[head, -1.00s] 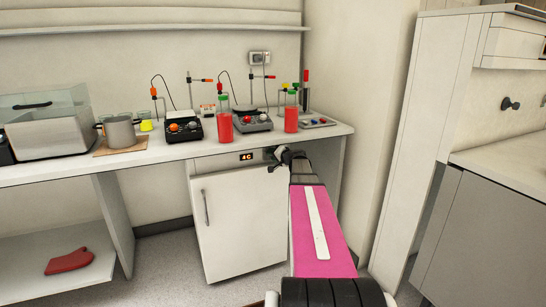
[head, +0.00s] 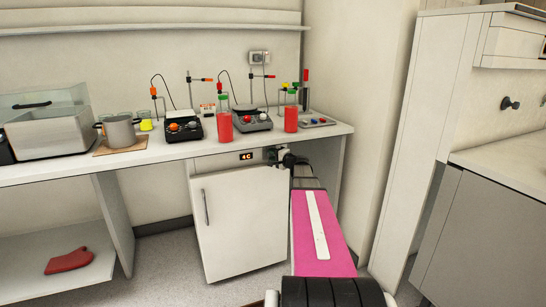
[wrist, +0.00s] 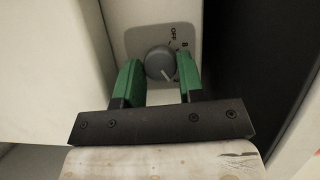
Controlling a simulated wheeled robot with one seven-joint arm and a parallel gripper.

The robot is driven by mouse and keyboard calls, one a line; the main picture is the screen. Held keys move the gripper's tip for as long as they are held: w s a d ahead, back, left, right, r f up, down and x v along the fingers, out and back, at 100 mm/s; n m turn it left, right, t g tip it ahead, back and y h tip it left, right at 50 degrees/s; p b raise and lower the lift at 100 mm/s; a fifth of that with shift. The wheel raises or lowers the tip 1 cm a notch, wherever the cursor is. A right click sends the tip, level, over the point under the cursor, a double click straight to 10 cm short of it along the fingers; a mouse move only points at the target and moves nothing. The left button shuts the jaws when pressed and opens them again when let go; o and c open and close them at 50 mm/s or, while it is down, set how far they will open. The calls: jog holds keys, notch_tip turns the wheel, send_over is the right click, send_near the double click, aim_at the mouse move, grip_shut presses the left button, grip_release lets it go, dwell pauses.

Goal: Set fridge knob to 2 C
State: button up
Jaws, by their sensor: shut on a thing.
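The small white fridge (head: 240,225) stands under the bench with its door shut. Its display (head: 246,156) appears to read 4C in orange. The grey round knob (wrist: 159,61) is on the fridge's top panel, with OFF and other marks printed around it. A pale pointer line on the knob slants toward the lower right. My gripper (wrist: 160,78) has its green fingers on either side of the knob and is shut on it. In the head view my gripper (head: 277,155) is at the right end of the fridge panel, where the knob is mostly hidden.
A bench leg (head: 333,185) stands just right of my arm. A red mitt (head: 68,260) lies on the low shelf at left.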

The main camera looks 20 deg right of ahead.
dwell(0.4)
jog(key=o, duration=0.9)
jog(key=shift+s, duration=0.1)
jog(key=v, duration=1)
jog(key=shift+s+d, duration=0.2)
jog(key=shift+s, duration=0.1)
